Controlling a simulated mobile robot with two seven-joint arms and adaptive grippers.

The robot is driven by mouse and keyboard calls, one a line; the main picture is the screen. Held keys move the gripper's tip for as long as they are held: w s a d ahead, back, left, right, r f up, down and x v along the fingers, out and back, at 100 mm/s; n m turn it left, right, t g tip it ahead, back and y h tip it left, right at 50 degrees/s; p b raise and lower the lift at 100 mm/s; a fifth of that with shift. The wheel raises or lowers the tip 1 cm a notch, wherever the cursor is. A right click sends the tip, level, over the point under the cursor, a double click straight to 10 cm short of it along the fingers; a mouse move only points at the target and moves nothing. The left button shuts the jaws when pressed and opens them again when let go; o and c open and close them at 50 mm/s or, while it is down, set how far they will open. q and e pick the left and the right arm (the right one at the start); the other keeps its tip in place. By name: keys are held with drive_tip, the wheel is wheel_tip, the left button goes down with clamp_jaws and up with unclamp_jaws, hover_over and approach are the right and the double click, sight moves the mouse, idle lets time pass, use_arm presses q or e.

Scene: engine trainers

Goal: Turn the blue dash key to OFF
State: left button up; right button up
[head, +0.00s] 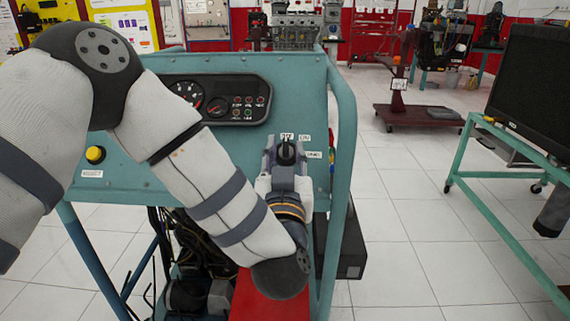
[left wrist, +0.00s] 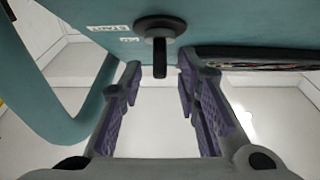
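The dash key (head: 286,149) sits in the teal dash panel (head: 300,95), right of the gauges, with small white labels around it. It looks dark grey or black rather than blue. In the left wrist view the key (left wrist: 160,58) hangs straight down in that picture from a round dark collar, with START on a label beside it. My left gripper (head: 286,165) is at the panel, with its fingers on either side of the key. In the left wrist view the purple-padded fingers (left wrist: 157,85) are apart, with clear gaps to the key. My right gripper is not seen.
A gauge cluster (head: 225,100) and a yellow button (head: 95,154) are on the panel left of the key. A teal tube frame (head: 344,150) bounds the panel at right. A green table (head: 500,173) with a monitor (head: 540,85) stands far right. Tiled floor between is clear.

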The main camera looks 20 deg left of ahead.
use_arm(q)
drive_tip(key=v, duration=1.1)
drive_tip(key=shift+f, duration=0.1)
